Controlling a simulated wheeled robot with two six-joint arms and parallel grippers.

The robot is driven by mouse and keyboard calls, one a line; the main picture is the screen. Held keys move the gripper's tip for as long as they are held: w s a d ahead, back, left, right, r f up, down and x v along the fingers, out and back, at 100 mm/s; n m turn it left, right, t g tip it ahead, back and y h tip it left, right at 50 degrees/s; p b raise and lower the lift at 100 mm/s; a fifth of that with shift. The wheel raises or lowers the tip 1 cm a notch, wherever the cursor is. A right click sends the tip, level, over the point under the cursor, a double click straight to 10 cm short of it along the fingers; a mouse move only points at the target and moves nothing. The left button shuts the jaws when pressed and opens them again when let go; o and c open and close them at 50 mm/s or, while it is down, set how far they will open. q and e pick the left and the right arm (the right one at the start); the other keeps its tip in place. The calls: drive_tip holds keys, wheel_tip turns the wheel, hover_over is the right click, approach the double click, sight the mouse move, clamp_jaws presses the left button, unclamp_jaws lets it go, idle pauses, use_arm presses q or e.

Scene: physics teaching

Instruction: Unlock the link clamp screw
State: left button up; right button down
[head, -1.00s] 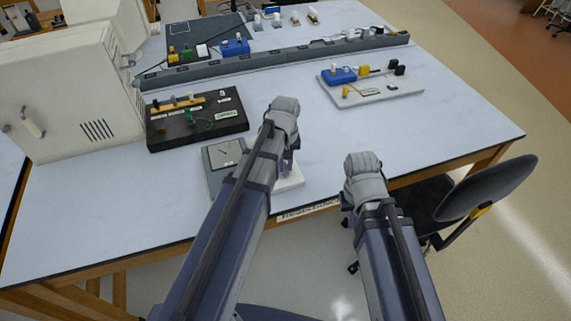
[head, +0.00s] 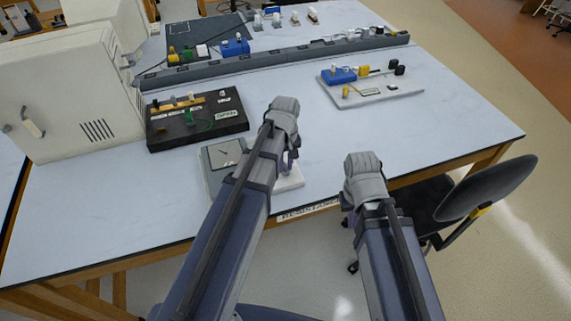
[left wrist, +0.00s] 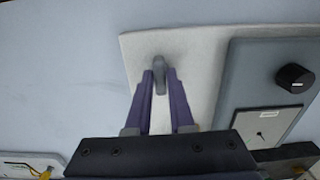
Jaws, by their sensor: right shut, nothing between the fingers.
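The device with the clamp screw is a grey housing (head: 213,182) with a dial on a pale base plate (left wrist: 140,60), near the table's front edge. In the left wrist view a grey upright knob or lever (left wrist: 159,68), seemingly the link clamp screw, stands on the bare part of the plate. My left gripper (left wrist: 160,76) has its two purple fingers on either side of this piece, very close to it; whether both touch it cannot be told. In the head view my arm hides the screw. My right gripper (head: 347,222) is shut and empty, in front of the table edge.
A black circuit board (head: 195,120) lies behind the device, with a white cabinet (head: 70,95) to its left. A white board with a blue block (head: 372,92) is at the right. A long grey rail (head: 270,60) crosses behind. A black chair (head: 490,187) stands right of the table.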

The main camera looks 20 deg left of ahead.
sight(286, 167)
use_arm(q)
drive_tip(key=o, duration=0.4)
drive_tip(key=shift+r, duration=0.15)
wheel_tip(286, 167, up, 8)
drive_tip(key=p, duration=0.8)
drive_tip(key=shift+f, duration=0.2)
drive_tip(key=shift+s+d+f, duration=0.15)
drive_tip(key=shift+f, duration=0.05)
drive_tip(key=s+d+f+m+b, duration=0.2)
drive_tip(key=s+d+m+b, duration=0.1)
drive_tip(key=s+d+m, duration=0.2)
drive_tip(key=s+d+f+m+y+b, duration=0.1)
drive_tip(key=s+d+f+m+b, duration=0.2)
drive_tip(key=s, duration=0.6)
drive_tip(key=d+m, duration=0.2)
drive_tip(key=shift+d+f+m, duration=0.2)
drive_tip(key=shift+d+m, duration=0.05)
drive_tip(key=shift+m, duration=0.15)
